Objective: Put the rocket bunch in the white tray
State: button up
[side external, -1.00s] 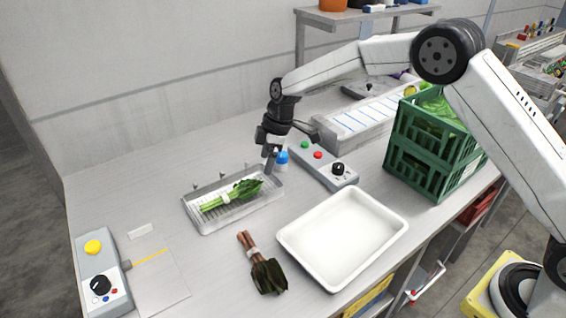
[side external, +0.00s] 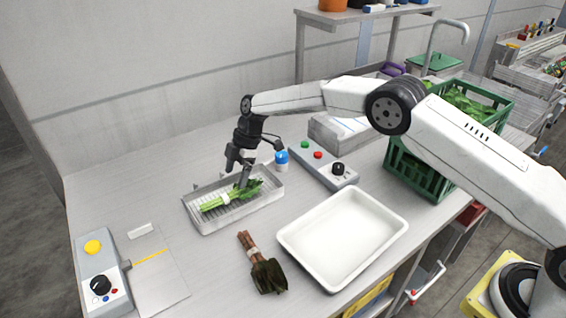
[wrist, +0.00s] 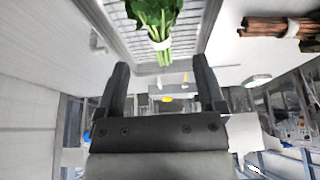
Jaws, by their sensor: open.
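The rocket bunch (side external: 214,202) has green leaves, pale green stems and a white band. It lies in a shallow metal wire-mesh basin (side external: 205,226); in the wrist view the bunch (wrist: 158,22) is at the top centre. My gripper (side external: 238,180) is open and just above the leafy end of the bunch in the side view, hiding part of it. In the wrist view my gripper's two fingers (wrist: 147,65) are spread apart with nothing held between them. The white tray (side external: 342,238) is empty, to the right of the basin.
A darker bunch with brown-red stems (side external: 262,268) lies between basin and white tray. A control box (side external: 325,166) and blue-capped bottle (side external: 281,161) stand behind. A green crate (side external: 420,170) is at right, and a yellow-button box (side external: 102,270) at left.

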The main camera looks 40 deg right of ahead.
aim_at(231, 192)
jog(key=shift+a+f, duration=0.25)
jog(key=shift+f, duration=0.45)
jog(key=shift+f, duration=0.1)
jog(key=shift+x, duration=2.5)
jog(key=shift+d, duration=0.2)
jog(key=shift+c, duration=0.2)
grip_shut()
jog(key=shift+w, duration=0.1)
